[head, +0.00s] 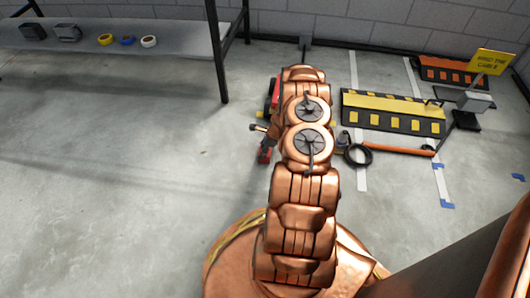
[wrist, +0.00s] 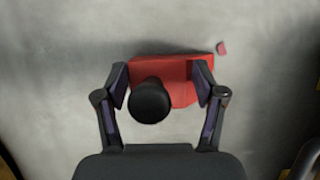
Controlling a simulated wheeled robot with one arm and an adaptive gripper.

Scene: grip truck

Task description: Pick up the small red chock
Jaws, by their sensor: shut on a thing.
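In the wrist view, my gripper (wrist: 162,78) has its two dark fingers on either side of a red chock (wrist: 182,88), closed on it. The chock's flat red top shows between and beyond the fingertips. A round black knob (wrist: 150,100) covers part of the chock near the left finger; I cannot tell whether it is joined to the chock. In the head view, a small red part (head: 264,155) shows left of my arm, and a taller red thing (head: 272,95) is partly hidden behind the arm. The gripper itself is mostly hidden there.
A grey shelf (head: 120,38) stands back left. Floor at left is clear.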

